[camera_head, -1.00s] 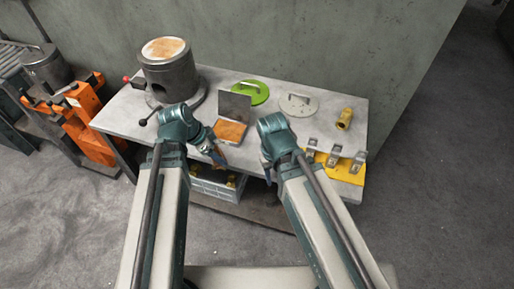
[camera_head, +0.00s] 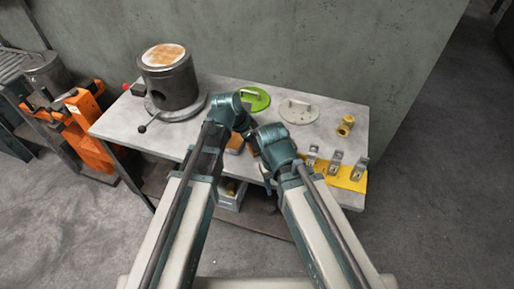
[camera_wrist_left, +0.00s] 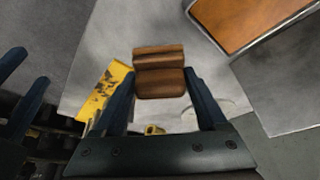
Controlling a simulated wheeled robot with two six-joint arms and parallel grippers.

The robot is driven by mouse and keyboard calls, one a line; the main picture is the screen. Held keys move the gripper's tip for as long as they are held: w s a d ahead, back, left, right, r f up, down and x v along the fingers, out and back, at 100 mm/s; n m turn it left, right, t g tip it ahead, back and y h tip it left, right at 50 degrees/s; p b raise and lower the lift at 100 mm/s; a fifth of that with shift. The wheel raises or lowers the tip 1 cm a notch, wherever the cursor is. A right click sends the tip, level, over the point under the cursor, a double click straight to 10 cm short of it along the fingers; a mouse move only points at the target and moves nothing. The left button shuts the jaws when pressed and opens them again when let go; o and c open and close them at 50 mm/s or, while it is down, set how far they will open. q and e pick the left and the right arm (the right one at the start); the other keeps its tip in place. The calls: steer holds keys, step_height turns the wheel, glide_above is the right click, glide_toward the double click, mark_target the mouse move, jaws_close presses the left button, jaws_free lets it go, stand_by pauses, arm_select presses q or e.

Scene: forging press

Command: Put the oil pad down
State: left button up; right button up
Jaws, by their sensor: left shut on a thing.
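The oil pad (camera_wrist_left: 160,82), a brown block with a grooved upper part, sits between the blue fingers of my left gripper (camera_wrist_left: 161,74) in the left wrist view. The gripper is shut on it, above the grey table. The orange-brown tray (camera_wrist_left: 238,20) lies apart from the pad at the top right of that view. In the head view only a small orange part of the tray (camera_head: 236,143) shows behind my left arm, and the pad cannot be made out. My right gripper (camera_wrist_left: 22,88) has its two blue fingers apart, empty, at the left edge of the wrist view.
A yellow plate with clamps (camera_head: 345,178) lies at the right front.

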arm_select(q)
steer(key=shift+a+b+x, duration=0.15)
steer(key=shift+b+x, duration=0.75)
steer(key=shift+x, duration=0.05)
steer(key=shift+a+b+x, duration=0.15)
steer(key=shift+b+x, duration=0.75)
steer(key=shift+x, duration=0.05)
steer(key=shift+f, duration=0.1)
steer(key=shift+f, duration=0.2)
steer(key=o, duration=1.1)
steer(key=shift+r, duration=0.1)
steer(key=shift+r, duration=0.1)
steer(key=shift+r, duration=0.15)
steer(key=p+v, duration=1.1)
steer(key=v, duration=0.1)
steer(key=shift+s, duration=0.1)
